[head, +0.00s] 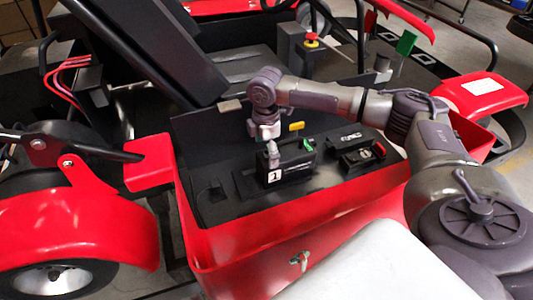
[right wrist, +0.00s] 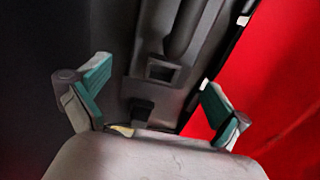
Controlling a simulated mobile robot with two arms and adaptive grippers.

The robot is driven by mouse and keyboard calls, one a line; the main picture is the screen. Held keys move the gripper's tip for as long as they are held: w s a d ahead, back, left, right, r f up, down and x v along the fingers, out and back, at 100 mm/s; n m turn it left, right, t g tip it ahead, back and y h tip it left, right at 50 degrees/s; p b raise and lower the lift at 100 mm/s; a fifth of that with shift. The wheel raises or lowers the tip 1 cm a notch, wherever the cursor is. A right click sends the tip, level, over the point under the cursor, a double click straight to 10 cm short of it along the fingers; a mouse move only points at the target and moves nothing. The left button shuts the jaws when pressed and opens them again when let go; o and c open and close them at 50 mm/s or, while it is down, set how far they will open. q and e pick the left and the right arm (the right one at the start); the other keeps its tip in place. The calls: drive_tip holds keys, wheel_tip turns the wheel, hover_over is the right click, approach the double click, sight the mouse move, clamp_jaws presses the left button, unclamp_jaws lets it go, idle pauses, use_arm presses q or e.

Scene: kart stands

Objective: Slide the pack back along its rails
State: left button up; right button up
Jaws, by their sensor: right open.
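The pack (head: 293,162) is a black box with a white "1" label on its front and a bar handle on top. It sits upright in the dark bay of the red side pod (head: 250,236), on a dark base strip (head: 246,184) that runs out to its left. My right gripper (head: 271,152) points down at the pack's left end. In the right wrist view its teal-padded fingers (right wrist: 155,78) are apart, with a dark slotted body between and beyond them. I cannot tell whether they touch the pack. My left gripper is out of view.
A green piece (head: 309,145) is at the pack's right end and a yellow tab (head: 297,126) stands behind it. A black unit with a red spot (head: 362,156) lies to the right. A black seat panel (head: 150,45) slants above left.

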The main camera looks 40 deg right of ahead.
wheel_tip(320, 180, up, 10)
drive_tip(key=shift+r, duration=0.25)
